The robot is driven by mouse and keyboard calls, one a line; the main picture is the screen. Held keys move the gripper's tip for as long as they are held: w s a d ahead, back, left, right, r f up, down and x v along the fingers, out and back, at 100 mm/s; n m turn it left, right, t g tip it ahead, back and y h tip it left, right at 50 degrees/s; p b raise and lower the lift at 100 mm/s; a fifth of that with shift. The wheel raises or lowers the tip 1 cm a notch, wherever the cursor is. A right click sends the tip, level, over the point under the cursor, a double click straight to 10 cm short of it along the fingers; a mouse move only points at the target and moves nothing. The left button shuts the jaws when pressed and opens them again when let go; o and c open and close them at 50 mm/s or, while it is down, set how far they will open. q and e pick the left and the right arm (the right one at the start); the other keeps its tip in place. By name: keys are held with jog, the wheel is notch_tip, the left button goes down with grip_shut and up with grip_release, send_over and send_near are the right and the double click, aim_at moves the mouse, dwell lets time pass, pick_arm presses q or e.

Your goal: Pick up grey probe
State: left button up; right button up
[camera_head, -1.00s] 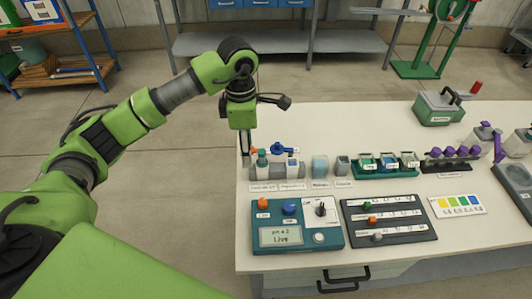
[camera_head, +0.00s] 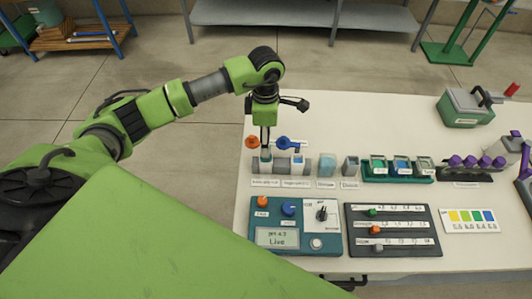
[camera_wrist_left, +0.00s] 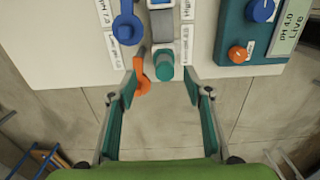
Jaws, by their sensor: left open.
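A rack (camera_head: 256,168) at the near-left part of the white table holds several small items. A teal-capped cylinder (camera_head: 266,155) with a greyish body stands in it; it also shows in the left wrist view (camera_wrist_left: 164,65). I cannot tell for sure whether it is the grey probe. An orange handle (camera_head: 252,142) and a blue handle (camera_head: 283,142) stick up beside it. My left gripper (camera_head: 265,139) is open, pointing down above the rack's left end. In the wrist view its fingers (camera_wrist_left: 160,95) are wide apart, with the teal cap ahead between them. My right gripper is not in view.
A teal meter (camera_head: 330,240) reading "Live" and a dark panel (camera_head: 407,248) with knobs stand in front of the rack. Cups (camera_head: 327,165) and a tray of vials (camera_head: 432,177) stand to its right. The table's left edge lies close to the arm.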

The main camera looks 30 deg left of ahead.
pick_arm(q)
jog(key=shift+f, duration=0.3)
jog(key=shift+s+d+f+p, duration=0.1)
jog(key=shift+s+f+p, duration=0.05)
jog(key=shift+f+p, duration=0.35)
jog(key=shift+s+d+f+p, duration=0.1)
jog(key=shift+s+f+p, duration=0.05)
jog(key=shift+f+p, duration=0.35)
notch_tip(320, 180, down, 2)
jog(key=shift+s+f+p, duration=0.1)
jog(key=shift+p, duration=0.35)
jog(key=shift+f, duration=0.45)
grip_shut()
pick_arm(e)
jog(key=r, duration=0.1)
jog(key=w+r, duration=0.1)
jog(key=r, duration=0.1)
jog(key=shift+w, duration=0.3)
